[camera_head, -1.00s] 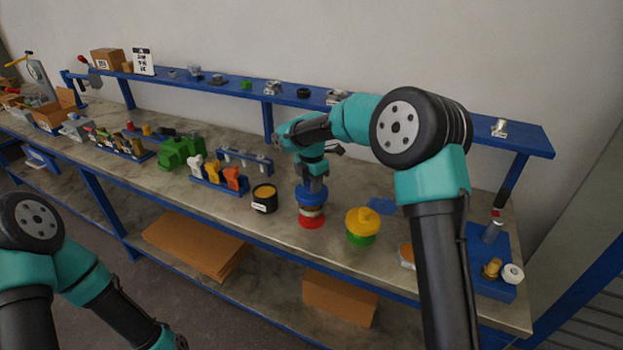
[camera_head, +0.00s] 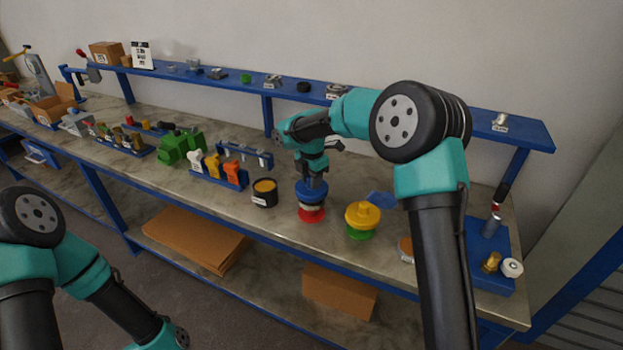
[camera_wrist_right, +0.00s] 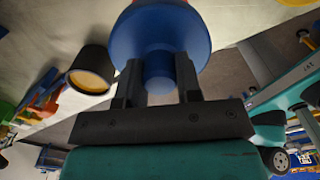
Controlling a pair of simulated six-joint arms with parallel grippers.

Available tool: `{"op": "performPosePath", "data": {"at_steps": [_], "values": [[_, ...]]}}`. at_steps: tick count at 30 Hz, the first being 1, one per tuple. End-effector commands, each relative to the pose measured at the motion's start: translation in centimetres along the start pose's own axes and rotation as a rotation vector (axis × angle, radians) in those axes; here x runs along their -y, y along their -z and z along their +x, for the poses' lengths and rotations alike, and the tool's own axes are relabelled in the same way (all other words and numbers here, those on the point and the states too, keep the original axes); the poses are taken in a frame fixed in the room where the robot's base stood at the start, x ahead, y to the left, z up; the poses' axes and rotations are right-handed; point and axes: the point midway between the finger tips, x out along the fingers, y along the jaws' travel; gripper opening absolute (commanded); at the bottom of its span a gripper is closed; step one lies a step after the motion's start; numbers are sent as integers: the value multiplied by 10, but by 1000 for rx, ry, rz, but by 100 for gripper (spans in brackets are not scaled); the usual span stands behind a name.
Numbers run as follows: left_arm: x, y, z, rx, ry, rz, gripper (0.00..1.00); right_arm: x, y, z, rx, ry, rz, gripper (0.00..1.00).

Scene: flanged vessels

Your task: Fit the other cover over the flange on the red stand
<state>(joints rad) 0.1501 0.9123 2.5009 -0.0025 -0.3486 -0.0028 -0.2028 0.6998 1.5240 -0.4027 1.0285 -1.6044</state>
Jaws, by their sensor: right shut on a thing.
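The red stand (camera_head: 311,216) is on the bench with a pale flange (camera_head: 311,206) on it. The blue cover (camera_head: 311,193) is over that flange, and only a narrow pale band shows beneath it. Whether it is fully seated I cannot tell. My right gripper (camera_head: 315,178) is above and shut on the cover's knob; in the right wrist view the knob of the blue cover (camera_wrist_right: 160,72) is between the fingers. A yellow cover (camera_head: 362,216) sits on a green stand (camera_head: 361,234) to the right. My left arm is at lower left, its gripper out of view.
A black pot (camera_head: 264,193) with a yellow-orange top stands left of the red stand. A blue rack (camera_head: 219,178) with coloured parts is further left. A flat blue patch (camera_head: 383,199) lies behind the yellow cover. A blue tray (camera_head: 485,268) is at right.

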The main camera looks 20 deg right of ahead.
Motion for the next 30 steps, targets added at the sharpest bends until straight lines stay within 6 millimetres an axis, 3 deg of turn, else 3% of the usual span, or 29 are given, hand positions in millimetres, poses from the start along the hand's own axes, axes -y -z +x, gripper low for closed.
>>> {"op": "performPosePath", "data": {"at_steps": [30], "values": [[0,0,0,0,0,0,43,0,0,24,0,1,0,9]]}}
